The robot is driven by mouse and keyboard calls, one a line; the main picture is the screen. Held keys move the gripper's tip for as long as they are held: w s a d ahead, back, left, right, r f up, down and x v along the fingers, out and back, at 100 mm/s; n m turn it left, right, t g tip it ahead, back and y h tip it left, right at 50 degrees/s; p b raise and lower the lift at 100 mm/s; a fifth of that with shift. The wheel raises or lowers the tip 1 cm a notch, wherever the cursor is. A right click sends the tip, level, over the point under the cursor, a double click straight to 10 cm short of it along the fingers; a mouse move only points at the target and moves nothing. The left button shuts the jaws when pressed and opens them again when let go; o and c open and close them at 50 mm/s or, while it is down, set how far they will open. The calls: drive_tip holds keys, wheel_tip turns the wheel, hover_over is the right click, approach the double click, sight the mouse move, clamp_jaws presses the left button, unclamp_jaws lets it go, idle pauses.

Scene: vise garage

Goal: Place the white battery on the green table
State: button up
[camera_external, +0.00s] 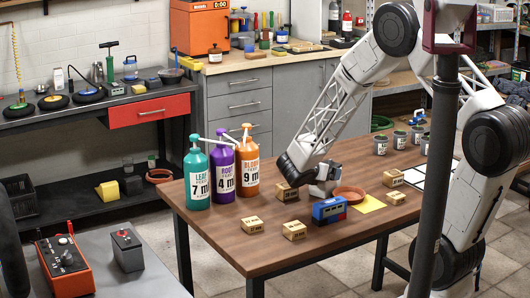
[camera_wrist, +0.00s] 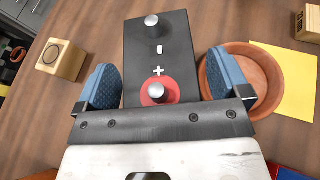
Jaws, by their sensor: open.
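A battery (camera_wrist: 140,62) with a dark top, plus and minus marks and two metal terminals, one ringed in red, lies between my fingers in the wrist view. Its sides are hidden there, so I cannot tell whether it is white. My gripper (camera_wrist: 160,78) is open, with a blue-padded finger on each side of it and visible gaps. In the external view my gripper (camera_external: 324,180) is low over the brown table (camera_external: 255,240), and its fingers and the battery are hard to tell apart. No clearly green table shows.
A reddish-brown dish (camera_external: 350,194) sits close right of my gripper, with a yellow sheet (camera_external: 368,204) beyond. A wooden block (camera_external: 286,192), a blue box (camera_external: 329,210) and bottles (camera_external: 223,170) stand nearby. Another dark battery (camera_external: 127,250) stands on the grey table (camera_external: 150,284).

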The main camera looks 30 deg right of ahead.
drive_tip(key=shift+r, duration=0.15)
drive_tip(key=v, duration=1.2)
idle(0.3)
drive_tip(key=shift+r, duration=0.1)
idle(0.5)
drive_tip(key=s+d+r+m+g+y, duration=0.2)
drive_tip(key=s+r+m, duration=0.3)
drive_tip(key=s+r, duration=0.1)
drive_tip(key=s+d+r+m+g+y, duration=0.2)
drive_tip(key=s+d+r+m+g, duration=0.1)
drive_tip(key=s+r+m, duration=0.35)
drive_tip(key=s+a+r+m+y, duration=0.1)
drive_tip(key=s+r+m+y, duration=0.1)
drive_tip(key=s, duration=0.4)
drive_tip(key=s+a+r+m+t+y, duration=0.1)
drive_tip(key=s+r+m+y, duration=0.2)
drive_tip(key=s+m, duration=0.2)
drive_tip(key=s+a+r+m+t+y, duration=0.1)
drive_tip(key=s+r+m+y, duration=0.2)
drive_tip(key=s, duration=0.4)
drive_tip(key=shift+a+r+m+y, duration=0.15)
drive_tip(key=shift+a+m+y, duration=0.2)
drive_tip(key=shift+m, duration=0.3)
